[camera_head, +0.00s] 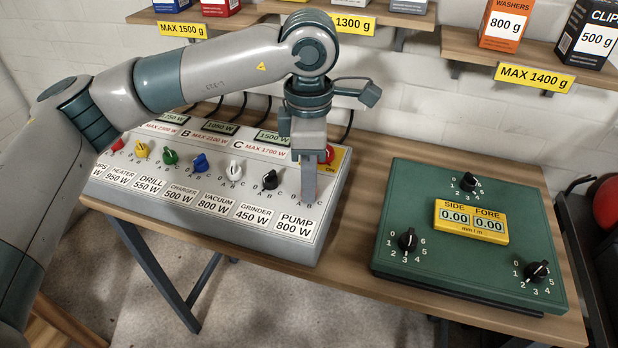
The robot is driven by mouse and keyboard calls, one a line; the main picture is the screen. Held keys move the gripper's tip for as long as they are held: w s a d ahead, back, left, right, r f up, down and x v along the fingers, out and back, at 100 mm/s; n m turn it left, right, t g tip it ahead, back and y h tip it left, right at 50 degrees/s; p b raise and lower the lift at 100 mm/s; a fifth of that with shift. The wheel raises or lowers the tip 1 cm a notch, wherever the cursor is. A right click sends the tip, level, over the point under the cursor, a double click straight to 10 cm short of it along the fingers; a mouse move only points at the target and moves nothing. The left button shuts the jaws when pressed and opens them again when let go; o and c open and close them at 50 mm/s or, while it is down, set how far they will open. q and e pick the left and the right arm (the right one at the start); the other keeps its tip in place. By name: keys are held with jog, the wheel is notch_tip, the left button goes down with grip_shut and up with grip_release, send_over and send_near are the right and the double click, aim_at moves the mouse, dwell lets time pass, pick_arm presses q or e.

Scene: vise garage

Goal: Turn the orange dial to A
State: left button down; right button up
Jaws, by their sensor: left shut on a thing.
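My left gripper (308,187) points straight down at the right end of the white control panel (342,197), above the PUMP 800 W label (296,226). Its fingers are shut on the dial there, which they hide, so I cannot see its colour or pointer. The letters B and C show beside the fingers. No orange dial shows in the open; the visible dials on the panel are red, yellow (142,149), green (170,156), blue (200,162), white (236,169) and black (270,179). My right gripper is out of view.
A red button (328,153) on a yellow plate sits just behind the gripper. A green box (463,270) with black knobs and a yellow display stands to the right on the wooden table (350,255). Shelves with boxes and yellow weight signs (535,78) hang behind. Cables run behind the panel.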

pick_arm(q)
jog(key=c, duration=1.5)
grip_release()
jog(key=shift+r, duration=0.1)
jog(key=shift+r, duration=0.35)
notch_tip(320, 180, up, 17)
jog(key=shift+f+b, duration=0.2)
jog(key=shift+b, duration=0.55)
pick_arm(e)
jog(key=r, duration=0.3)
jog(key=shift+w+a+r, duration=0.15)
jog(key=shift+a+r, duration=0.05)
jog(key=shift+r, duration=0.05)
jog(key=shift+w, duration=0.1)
